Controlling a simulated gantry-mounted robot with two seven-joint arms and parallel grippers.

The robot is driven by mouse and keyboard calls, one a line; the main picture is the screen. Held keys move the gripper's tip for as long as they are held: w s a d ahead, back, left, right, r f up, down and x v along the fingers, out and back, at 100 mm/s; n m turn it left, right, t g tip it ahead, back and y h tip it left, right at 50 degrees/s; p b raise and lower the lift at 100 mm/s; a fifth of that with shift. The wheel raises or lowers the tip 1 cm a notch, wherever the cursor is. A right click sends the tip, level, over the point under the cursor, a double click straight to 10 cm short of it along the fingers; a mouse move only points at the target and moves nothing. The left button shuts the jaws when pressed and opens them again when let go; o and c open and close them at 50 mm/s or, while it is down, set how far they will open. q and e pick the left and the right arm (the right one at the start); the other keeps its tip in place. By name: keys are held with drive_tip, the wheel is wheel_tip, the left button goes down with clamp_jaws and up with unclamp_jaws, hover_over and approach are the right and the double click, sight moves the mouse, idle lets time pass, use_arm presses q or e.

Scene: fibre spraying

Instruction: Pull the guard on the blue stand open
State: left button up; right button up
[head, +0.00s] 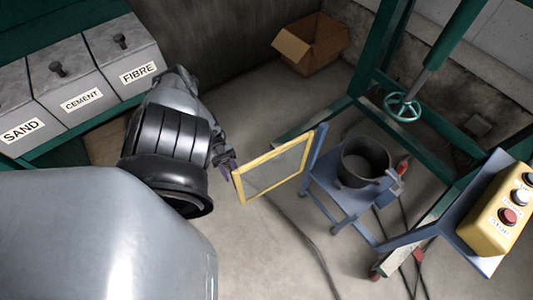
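The guard (273,170) is a clear panel in a yellow frame. It stands out to the left from an upright post of the blue stand (343,198), at an angle to it. A dark round pot (364,162) sits on the stand, with the guard to its left. My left gripper (229,168) is at the guard's left edge, the edge away from the post. Its fingertips are small and partly hidden by my arm, so I cannot tell whether they grip the frame. My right gripper is not in view.
A yellow button box (497,209) stands at the right. A green frame with a handwheel (402,107) rises behind the stand. Labelled bins (75,80) line the left, and a cardboard box (311,44) lies at the back. Cables (306,240) cross the floor.

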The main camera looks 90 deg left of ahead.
use_arm(q)
drive_tip(key=b+v, duration=0.1)
drive_tip(key=v, duration=0.7)
drive_tip(key=shift+a+b, duration=0.15)
drive_tip(key=shift+b, duration=0.25)
